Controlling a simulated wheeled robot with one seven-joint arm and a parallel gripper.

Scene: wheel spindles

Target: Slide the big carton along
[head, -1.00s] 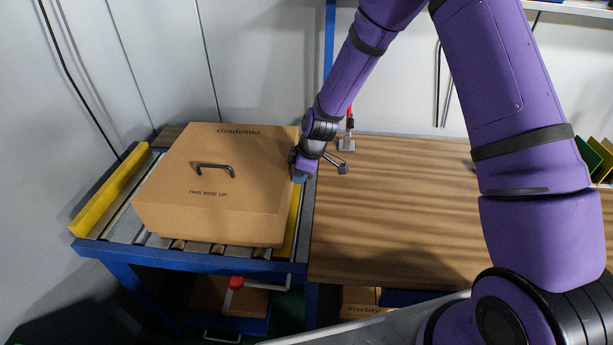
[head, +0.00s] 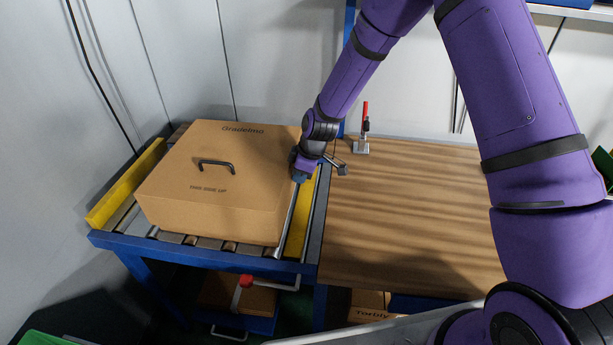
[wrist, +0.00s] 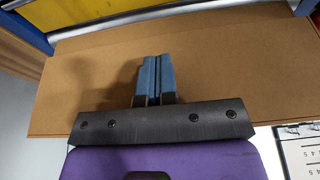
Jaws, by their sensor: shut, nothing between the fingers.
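The big brown carton (head: 215,185), with a black handle on its lid, stands upright on a short roller conveyor (head: 198,243) in the head view. It lies between two yellow side rails, close to the left one (head: 126,186). My gripper (head: 299,177) is at the carton's right side, near its far half. In the wrist view its two blue fingers (wrist: 158,60) are shut together with nothing between them, in front of a plain face of the carton (wrist: 230,65). The fingertips look against the carton or very near it; exact contact is hard to tell.
The right yellow rail (head: 297,225) shows beside the carton. A wooden bench top (head: 400,225) adjoins the conveyor on the right, mostly clear. A red-handled clamp (head: 363,135) stands at its back edge. A grey wall stands behind and to the left.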

